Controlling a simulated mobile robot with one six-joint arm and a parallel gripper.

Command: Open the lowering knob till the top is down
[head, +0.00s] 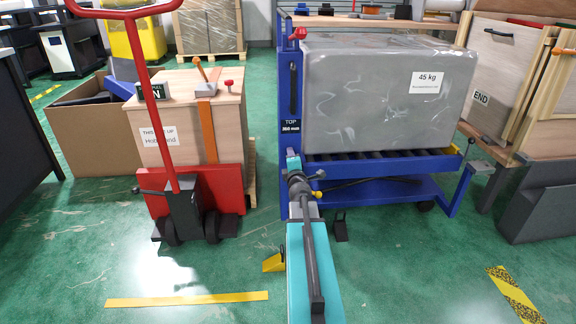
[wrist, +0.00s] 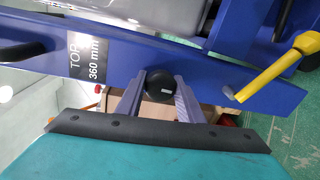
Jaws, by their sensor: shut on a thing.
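The blue lift cart (head: 383,191) has a raised roller top (head: 425,161) carrying a grey wrapped load labelled 45 kg (head: 375,95). Its post carries a label reading TOP 360 mm (head: 290,126), also seen in the wrist view (wrist: 88,60). A round black knob (wrist: 161,84) sits on the blue post beside this label. My gripper (wrist: 158,92) is shut on this knob, one finger on each side. In the head view my gripper (head: 294,163) is at the post below the label, and my arm hides the knob.
A yellow-ended lever (wrist: 283,64) sticks out near the knob; its end shows in the head view (head: 319,174). A red pallet truck (head: 177,190) with a wooden crate (head: 186,125) stands left. A yellow wedge (head: 273,263) lies on the floor. Open green floor lies in front.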

